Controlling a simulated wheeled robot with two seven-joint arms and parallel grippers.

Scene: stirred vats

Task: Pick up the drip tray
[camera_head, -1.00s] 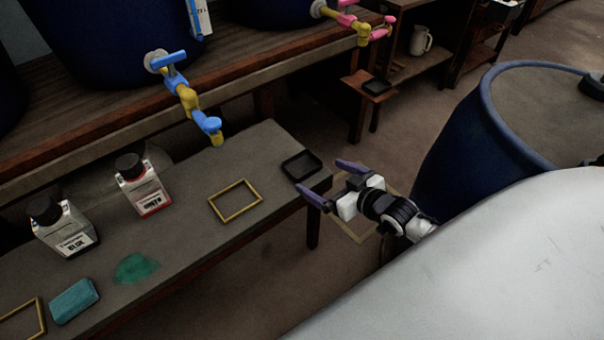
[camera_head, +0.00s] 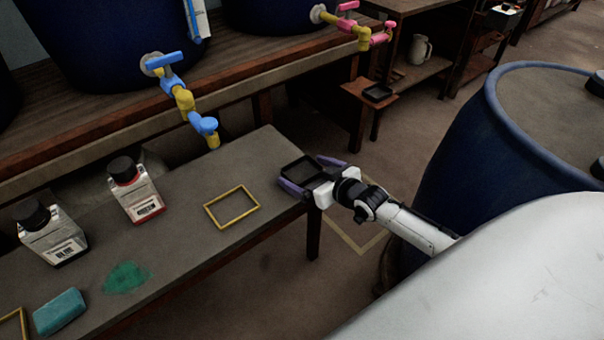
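A small black drip tray (camera_head: 299,167) lies at the right end of the grey bench in the head view. My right gripper (camera_head: 303,172) has come in from the right at that end. Its two purple fingers are spread, one along the near side of the tray and one by the far side, with the tray between them. I cannot tell whether the fingers touch the tray. The tray looks flat on the bench top. A second black tray (camera_head: 377,92) sits on a small wooden stand further back. My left gripper is not in view.
On the bench (camera_head: 180,225) are a yellow frame (camera_head: 232,222), two bottles (camera_head: 135,190) (camera_head: 50,235), a green spill (camera_head: 126,277) and a teal sponge (camera_head: 59,312). A blue-handled tap (camera_head: 185,98) hangs over its back edge. A blue barrel (camera_head: 460,150) stands right.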

